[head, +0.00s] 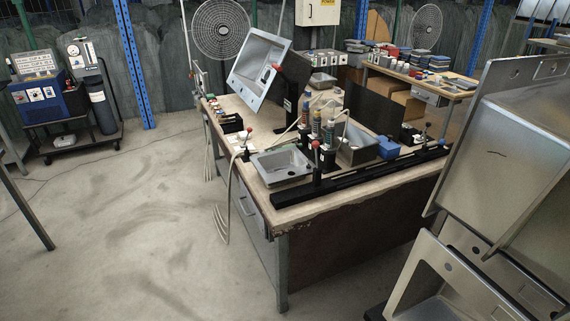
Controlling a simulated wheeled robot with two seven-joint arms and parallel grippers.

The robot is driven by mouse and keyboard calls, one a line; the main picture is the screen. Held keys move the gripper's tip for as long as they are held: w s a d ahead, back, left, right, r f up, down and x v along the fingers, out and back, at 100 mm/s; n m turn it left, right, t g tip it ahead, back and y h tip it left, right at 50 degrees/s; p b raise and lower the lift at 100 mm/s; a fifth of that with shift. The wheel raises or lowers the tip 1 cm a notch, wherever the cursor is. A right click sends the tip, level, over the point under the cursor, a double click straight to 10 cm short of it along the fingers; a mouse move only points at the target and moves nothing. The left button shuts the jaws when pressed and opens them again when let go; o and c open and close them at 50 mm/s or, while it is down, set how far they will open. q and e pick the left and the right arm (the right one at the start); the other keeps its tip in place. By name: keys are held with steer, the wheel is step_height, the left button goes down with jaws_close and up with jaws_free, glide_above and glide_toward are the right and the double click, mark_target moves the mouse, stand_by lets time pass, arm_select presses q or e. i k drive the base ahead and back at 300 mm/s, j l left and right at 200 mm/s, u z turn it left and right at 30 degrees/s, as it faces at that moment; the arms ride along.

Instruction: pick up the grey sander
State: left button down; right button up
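I cannot pick out a grey sander in the head view; the small tools on the workbench (250,220) are too small and crowded to tell apart. The bench stands in the middle, with a steel sink (281,165) lying near its front left corner. A blue box-like item (388,147) sits on the bench's right part, near a black rail (370,176). Neither of my grippers is in view.
Steel sinks (505,140) stand close by on the right. Another sink (258,68) is tilted up over the bench. A cluttered table (463,94) stands behind. A trolley (88,140) stands at the far left. The floor at left (120,230) is mostly clear.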

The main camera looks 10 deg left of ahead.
mark_target(316, 134)
steer(key=i+j, duration=0.25)
steer(key=i+j+z, duration=0.15)
steer(key=j, duration=0.25)
steer(key=i+j, duration=0.25)
steer(key=i+j+z, duration=0.1)
steer(key=j, duration=0.35)
steer(key=i, duration=0.1)
